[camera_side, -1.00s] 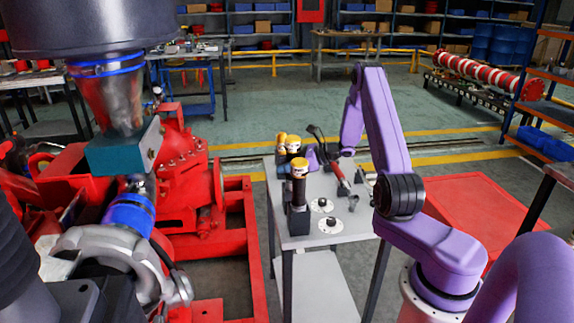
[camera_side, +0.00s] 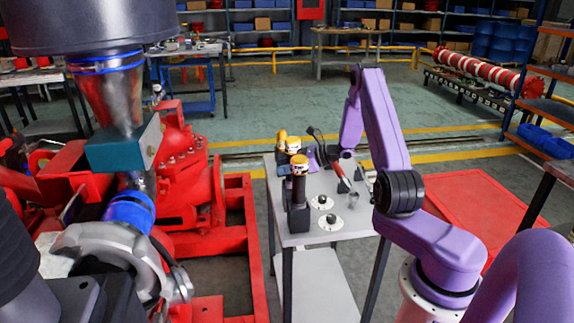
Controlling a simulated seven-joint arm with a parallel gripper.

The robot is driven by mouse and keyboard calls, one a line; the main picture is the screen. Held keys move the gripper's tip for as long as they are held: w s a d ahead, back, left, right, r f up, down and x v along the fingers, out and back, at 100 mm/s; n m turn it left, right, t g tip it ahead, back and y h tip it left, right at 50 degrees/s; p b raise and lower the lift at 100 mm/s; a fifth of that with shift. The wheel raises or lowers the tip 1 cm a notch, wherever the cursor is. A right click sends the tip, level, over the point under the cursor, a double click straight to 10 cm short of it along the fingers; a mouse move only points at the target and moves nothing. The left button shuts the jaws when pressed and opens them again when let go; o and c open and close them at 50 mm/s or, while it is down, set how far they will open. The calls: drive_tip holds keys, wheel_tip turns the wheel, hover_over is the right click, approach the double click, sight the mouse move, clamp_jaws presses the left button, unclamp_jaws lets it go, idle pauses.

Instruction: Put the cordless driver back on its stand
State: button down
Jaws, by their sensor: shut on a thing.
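The stand cannot be clearly told from the dark shapes under the drivers.
Two white discs with dark knobs (camera_side: 331,223) lie right of the front driver. A red-handled tool (camera_side: 341,172) lies behind them. The red pumpset (camera_side: 180,150) stands to the left, across a gap. A large red tray (camera_side: 470,215) is at the right.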

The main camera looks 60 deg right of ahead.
drive_tip(key=shift+f, duration=0.15)
drive_tip(key=shift+c, duration=2.3)
unclamp_jaws()
drive_tip(key=shift+f, duration=0.1)
drive_tip(key=shift+s, duration=0.15)
drive_tip(key=v, duration=1.7)
drive_tip(key=shift+r, duration=0.25)
